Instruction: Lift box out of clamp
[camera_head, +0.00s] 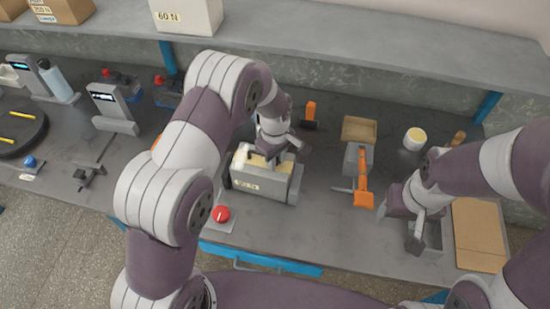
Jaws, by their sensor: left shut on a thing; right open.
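A pale grey box (262,185) with a yellow label, partly readable as "0 N", sits upright on the workbench. The grey clamp (296,184) stands around it, with upright parts close at its left and right ends. My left gripper (273,158) reaches down from above, shut on the box at its top. The gripper hides part of the box top, and I cannot tell whether the box's underside is clear of the clamp. My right gripper (416,231) is open and empty above the bench at the right, apart from the box.
A red button (221,214) sits left in front of the clamp. An orange-handled tool (363,185), a cardboard box (359,129) and a white cup (415,139) stand to the right. A brown board (478,235) lies at the right end. A shelf (330,60) overhangs the back.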

